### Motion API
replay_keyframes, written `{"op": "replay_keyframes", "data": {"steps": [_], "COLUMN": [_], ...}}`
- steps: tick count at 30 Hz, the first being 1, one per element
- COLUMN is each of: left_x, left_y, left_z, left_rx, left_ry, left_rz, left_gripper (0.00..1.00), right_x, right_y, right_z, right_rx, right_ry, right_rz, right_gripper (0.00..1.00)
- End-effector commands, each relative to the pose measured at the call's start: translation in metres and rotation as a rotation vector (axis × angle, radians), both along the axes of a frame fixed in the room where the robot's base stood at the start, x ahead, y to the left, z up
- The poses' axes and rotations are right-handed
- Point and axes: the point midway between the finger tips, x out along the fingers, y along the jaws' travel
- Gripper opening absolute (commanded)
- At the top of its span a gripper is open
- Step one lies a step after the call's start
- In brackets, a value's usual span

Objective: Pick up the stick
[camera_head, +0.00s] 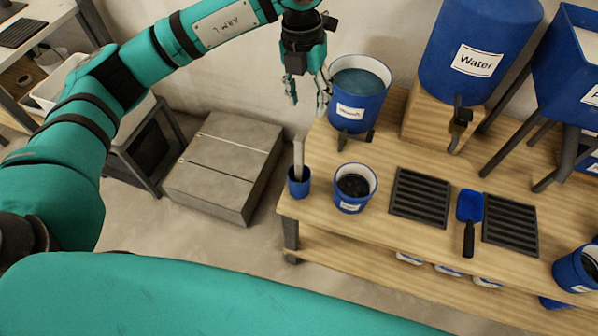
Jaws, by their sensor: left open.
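A pale stick (298,158) stands nearly upright in a small blue cup (299,184) at the left front corner of the wooden table. Its lower end is hidden inside the cup. My left gripper (307,103) hangs open and empty above the table's left end, with its fingers pointing down. It is above the stick in the picture and apart from it. My right gripper is not in view.
A blue bucket of liquid (360,88) stands close to the left gripper's right. A smaller labelled bucket (352,190) is right of the cup. Black grates (420,198), a blue scoop (469,206) and a water tank (478,50) are further right.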

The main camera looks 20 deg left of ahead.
Motion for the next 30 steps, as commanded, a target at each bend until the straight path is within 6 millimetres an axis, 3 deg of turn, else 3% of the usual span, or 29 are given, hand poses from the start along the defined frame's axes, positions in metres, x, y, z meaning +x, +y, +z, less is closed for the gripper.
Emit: {"op": "replay_keyframes", "data": {"steps": [2,5,18,30], "left_x": [0.004,0.005,0.004,0.002], "left_y": [0.016,0.023,0.021,0.019], "left_z": [0.004,-0.004,-0.094,-0.132], "left_rx": [0.066,0.094,0.089,0.088], "left_ry": [-0.007,-0.005,-0.003,-0.003], "left_rz": [0.029,0.043,0.039,0.038], "left_gripper": [0.46,0.46,0.46,0.46], "right_x": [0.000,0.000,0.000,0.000], "right_y": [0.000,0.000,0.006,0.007], "right_z": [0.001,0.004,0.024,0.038], "right_rx": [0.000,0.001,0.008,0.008], "right_ry": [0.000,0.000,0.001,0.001], "right_rz": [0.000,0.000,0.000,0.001], "right_gripper": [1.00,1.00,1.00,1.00]}}
